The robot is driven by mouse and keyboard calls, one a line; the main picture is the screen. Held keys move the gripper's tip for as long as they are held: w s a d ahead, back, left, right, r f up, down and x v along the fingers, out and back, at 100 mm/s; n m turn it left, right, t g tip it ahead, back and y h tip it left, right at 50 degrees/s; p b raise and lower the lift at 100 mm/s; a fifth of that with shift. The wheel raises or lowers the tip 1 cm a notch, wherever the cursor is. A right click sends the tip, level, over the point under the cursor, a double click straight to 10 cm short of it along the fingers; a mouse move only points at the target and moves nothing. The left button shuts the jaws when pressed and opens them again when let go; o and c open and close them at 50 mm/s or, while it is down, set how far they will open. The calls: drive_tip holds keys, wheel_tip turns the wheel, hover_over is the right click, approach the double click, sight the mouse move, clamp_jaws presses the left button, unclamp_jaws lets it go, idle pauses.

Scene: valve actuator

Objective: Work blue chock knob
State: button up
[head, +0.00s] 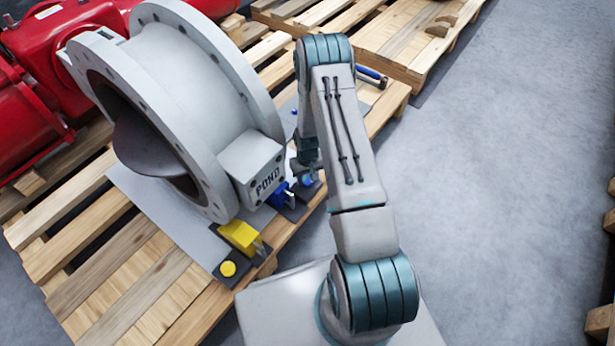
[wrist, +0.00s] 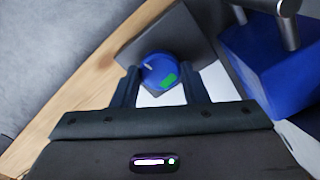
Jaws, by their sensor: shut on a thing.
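The blue chock knob (wrist: 160,72) is round, with a pale pointer mark on its top and a green patch at its lower right in the wrist view. It sits on a dark grey base plate (wrist: 189,32). My gripper (wrist: 161,80) has one finger on each side of the knob and is shut on it. In the head view the knob (head: 307,181) shows as a small bit of blue beside my gripper (head: 308,184), partly hidden by it. A blue chock (wrist: 262,62) stands to the right of the knob in the wrist view and beside it in the head view (head: 278,195).
A large grey valve (head: 185,100) with a "POND" box (head: 252,168) stands on a wooden pallet (head: 130,290). A yellow chock (head: 240,236) and yellow knob (head: 228,268) are at its near side. Red machinery (head: 65,62) lies behind. Grey floor (head: 510,170) is open on the right.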

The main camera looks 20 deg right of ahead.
sight(307, 179)
drive_tip(key=shift+w, duration=0.1)
idle(0.5)
drive_tip(key=o, duration=1)
wheel_tip(307, 179, up, 14)
drive_tip(key=p, duration=0.5)
drive_tip(key=shift+f, duration=0.1)
